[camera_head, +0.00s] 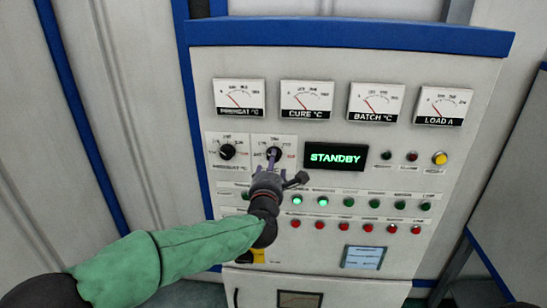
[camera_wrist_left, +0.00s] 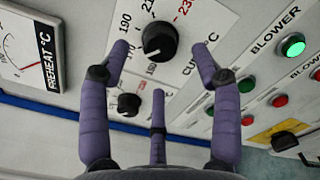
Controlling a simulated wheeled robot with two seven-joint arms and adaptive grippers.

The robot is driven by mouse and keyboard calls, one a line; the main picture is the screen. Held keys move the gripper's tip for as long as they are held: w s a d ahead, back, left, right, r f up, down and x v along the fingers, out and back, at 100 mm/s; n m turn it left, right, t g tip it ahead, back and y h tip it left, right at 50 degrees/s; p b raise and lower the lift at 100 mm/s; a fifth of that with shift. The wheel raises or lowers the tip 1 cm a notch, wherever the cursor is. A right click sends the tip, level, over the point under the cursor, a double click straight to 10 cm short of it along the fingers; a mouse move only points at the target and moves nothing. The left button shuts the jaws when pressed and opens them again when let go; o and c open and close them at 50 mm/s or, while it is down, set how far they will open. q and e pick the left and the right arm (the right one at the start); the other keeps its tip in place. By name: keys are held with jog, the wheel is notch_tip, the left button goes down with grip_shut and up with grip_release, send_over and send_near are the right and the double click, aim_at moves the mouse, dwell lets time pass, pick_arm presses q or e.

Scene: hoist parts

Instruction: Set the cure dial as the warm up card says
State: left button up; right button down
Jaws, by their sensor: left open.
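The cure dial (camera_head: 275,153) is a black round knob on a white scale plate, right of the preheat dial (camera_head: 227,151). In the left wrist view the cure dial (camera_wrist_left: 160,41) shows closer, with numbers such as 190 and 170 around it; I cannot tell its setting surely. My left gripper (camera_head: 277,172) is in front of it. In the left wrist view the open purple fingers (camera_wrist_left: 160,60) are spread around and short of the knob, with nothing between them. A pale blue card (camera_head: 362,257) is low on the panel; its text is too small to read.
A green STANDBY display (camera_head: 336,156) is right of the dials, with a yellow button (camera_head: 440,158) farther right. Rows of green and red lamps run below; two green ones are lit. Four-gauge row above includes the cure gauge (camera_head: 306,97).

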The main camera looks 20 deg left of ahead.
aim_at(279, 153)
pick_arm(q)
jog(key=x, duration=0.5)
jog(key=shift+w+p, duration=0.1)
jog(key=shift+p, duration=0.2)
jog(key=shift+a, duration=0.1)
jog(key=c, duration=1)
